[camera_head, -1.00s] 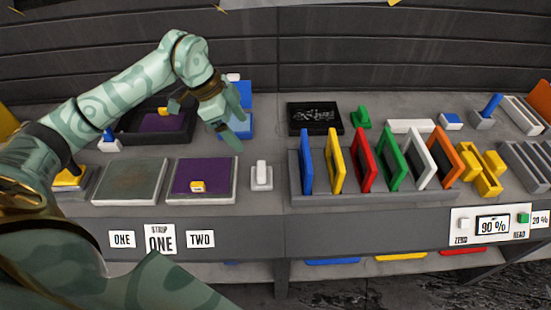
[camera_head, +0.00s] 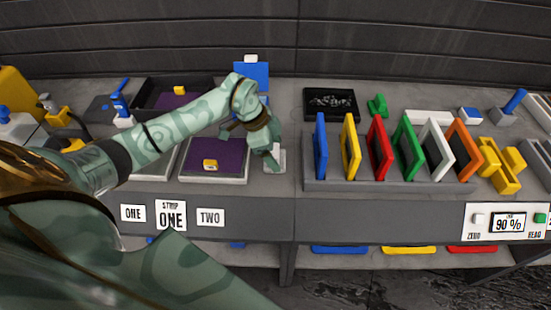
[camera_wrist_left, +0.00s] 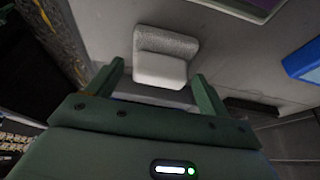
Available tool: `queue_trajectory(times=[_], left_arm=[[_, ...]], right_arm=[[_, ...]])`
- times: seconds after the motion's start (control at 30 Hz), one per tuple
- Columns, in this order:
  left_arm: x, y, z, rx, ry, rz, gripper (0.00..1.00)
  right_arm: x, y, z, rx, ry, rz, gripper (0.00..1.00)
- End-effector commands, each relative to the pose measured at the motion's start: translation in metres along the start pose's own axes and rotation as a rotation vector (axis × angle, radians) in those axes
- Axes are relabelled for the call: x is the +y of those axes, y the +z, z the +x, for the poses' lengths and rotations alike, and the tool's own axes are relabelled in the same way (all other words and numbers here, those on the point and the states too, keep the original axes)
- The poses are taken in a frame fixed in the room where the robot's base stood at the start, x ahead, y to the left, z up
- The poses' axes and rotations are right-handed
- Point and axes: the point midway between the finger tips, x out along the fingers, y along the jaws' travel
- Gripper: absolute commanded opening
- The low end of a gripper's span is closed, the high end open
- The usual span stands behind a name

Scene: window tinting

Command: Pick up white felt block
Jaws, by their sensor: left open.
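The white felt block (camera_head: 281,160) stands on the grey bench, right of the purple pane, partly hidden behind my left gripper (camera_head: 271,160). In the left wrist view the block (camera_wrist_left: 162,68) shows a grey fuzzy part and a smooth white part. My left gripper (camera_wrist_left: 158,78) is open there, with one finger on each side of the block and gaps visible to both. My right gripper is not in view.
The purple pane (camera_head: 225,150) with a small yellow piece lies left of the block. A rack (camera_head: 345,173) of several coloured frames stands to the right. A blue item (camera_head: 252,72) stands behind my left arm. The bench front carries labels.

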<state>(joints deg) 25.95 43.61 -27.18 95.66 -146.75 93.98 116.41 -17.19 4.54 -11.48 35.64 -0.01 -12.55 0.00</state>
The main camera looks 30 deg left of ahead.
Motion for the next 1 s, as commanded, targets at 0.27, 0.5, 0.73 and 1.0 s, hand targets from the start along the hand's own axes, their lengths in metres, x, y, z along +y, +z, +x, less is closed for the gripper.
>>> queue_trajectory(times=[0.27, 0.5, 0.73, 1.0], left_arm=[[0.0, 0.0, 0.008, 0.0, -0.002, 0.001, 0.77], [0.0, 0.0, 0.007, -0.001, -0.001, 0.001, 0.3], [0.0, 0.0, 0.007, -0.001, -0.001, 0.001, 0.31], [-0.001, -0.006, -0.009, -0.001, -0.002, 0.001, 0.31]], right_arm=[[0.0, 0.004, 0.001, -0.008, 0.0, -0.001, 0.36], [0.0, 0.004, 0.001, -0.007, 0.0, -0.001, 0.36], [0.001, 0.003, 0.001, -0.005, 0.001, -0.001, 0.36], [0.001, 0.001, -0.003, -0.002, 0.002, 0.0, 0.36]])
